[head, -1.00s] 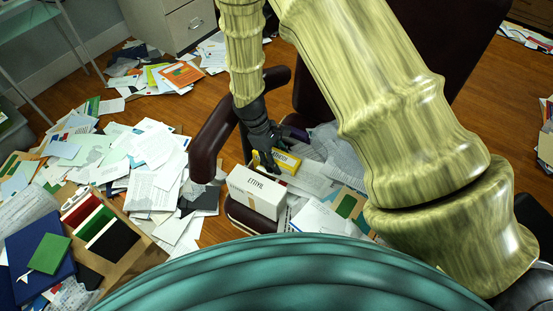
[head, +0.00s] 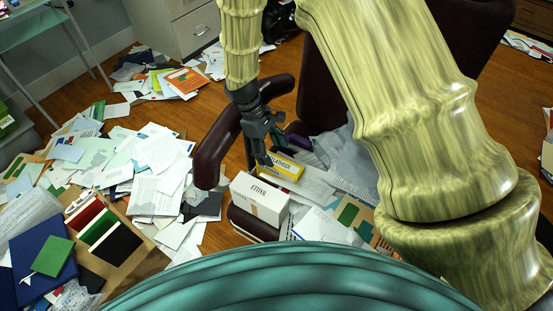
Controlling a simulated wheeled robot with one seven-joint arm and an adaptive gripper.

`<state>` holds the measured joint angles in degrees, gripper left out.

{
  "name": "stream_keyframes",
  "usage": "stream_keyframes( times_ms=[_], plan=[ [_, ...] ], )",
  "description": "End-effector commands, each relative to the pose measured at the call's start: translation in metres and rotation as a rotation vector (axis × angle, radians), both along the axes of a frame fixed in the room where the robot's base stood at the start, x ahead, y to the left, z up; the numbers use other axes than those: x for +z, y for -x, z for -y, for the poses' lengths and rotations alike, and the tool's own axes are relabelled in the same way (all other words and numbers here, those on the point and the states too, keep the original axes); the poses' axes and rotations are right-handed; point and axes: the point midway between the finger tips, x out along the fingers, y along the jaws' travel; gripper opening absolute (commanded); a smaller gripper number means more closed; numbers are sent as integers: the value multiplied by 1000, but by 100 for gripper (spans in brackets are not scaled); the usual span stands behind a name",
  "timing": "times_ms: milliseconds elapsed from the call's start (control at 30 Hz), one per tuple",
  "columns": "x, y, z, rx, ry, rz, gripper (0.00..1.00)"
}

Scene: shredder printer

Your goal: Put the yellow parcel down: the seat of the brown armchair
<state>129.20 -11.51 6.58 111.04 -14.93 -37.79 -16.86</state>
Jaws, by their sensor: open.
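The yellow parcel (head: 283,167) is a small yellow box with dark print. It lies on the seat of the brown armchair (head: 251,222), among papers and behind a white box. My gripper (head: 268,150) is open, pointing down just above and beside the parcel's left end. The fingers partly overlap the parcel in the picture, and I cannot tell whether they touch it. The chair's armrest (head: 222,142) stands left of the gripper, and its dark backrest rises behind my arm.
A white box (head: 259,198) with print sits at the seat's near edge. Loose papers (head: 336,182) cover much of the seat. More papers (head: 150,175) and folders litter the floor at left. A filing cabinet (head: 180,25) stands at the back.

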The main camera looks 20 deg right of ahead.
Motion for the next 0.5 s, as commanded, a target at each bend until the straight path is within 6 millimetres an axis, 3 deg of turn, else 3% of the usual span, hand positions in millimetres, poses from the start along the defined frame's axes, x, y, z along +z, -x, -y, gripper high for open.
stream_keyframes(
  times_ms=[200, 500],
  plan=[
    [29, -9, -8, -1, 0, 2, 66],
    [40, -12, -11, 0, 0, 0, 66]
  ],
)
